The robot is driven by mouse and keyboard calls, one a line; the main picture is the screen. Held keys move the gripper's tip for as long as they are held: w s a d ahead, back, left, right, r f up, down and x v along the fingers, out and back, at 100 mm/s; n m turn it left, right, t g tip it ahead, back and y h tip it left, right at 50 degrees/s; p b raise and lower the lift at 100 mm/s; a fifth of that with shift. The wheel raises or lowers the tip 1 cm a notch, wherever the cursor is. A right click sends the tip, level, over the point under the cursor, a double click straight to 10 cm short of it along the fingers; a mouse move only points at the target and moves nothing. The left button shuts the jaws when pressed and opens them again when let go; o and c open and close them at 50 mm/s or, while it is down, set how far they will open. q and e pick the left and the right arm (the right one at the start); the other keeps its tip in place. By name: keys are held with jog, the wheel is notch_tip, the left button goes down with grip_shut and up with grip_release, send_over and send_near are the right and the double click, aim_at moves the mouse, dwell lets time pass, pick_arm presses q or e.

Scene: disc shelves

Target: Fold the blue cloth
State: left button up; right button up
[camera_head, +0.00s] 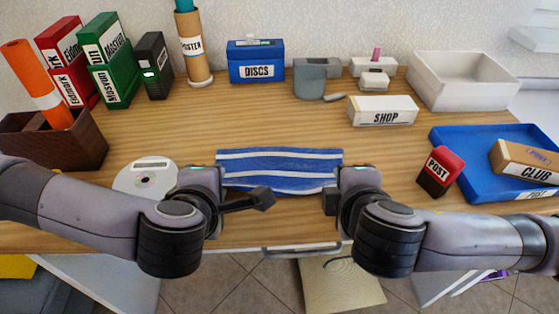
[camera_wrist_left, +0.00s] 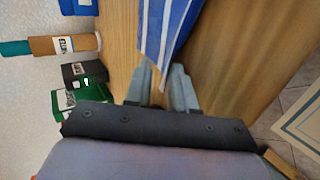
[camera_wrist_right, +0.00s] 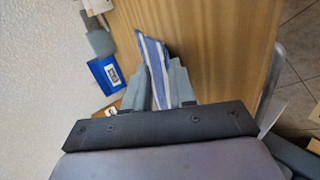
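The blue cloth (camera_head: 280,168) with white stripes lies on the table near its front edge, spread out between my grippers, with a somewhat wavy lower edge. It also shows in the left wrist view (camera_wrist_left: 168,28) and in the right wrist view (camera_wrist_right: 154,62). My left gripper (camera_wrist_left: 163,72) is at the cloth's left end, its fingers apart with the cloth's end between them. My right gripper (camera_wrist_right: 160,72) is at the right end, its fingers apart with cloth between them. The arms hide part of both cloth ends in the head view.
A POST stamp (camera_head: 440,171) and a blue tray (camera_head: 470,180) with a CLUB box (camera_head: 527,163) are at right. A SHOP box (camera_head: 382,111) and a DISCS box (camera_head: 256,62) stand behind. The table between is clear.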

pick_arm(q)
jog(key=shift+o, duration=1.4)
pick_arm(e)
jog(key=shift+o, duration=1.4)
pick_arm(q)
jog(key=s+r, duration=0.4)
jog(key=r, duration=0.5)
pick_arm(e)
jog(key=s+r, duration=0.4)
jog(key=r, duration=0.5)
pick_arm(q)
jog(key=shift+s, duration=0.1)
pick_arm(e)
jog(key=shift+s, duration=0.1)
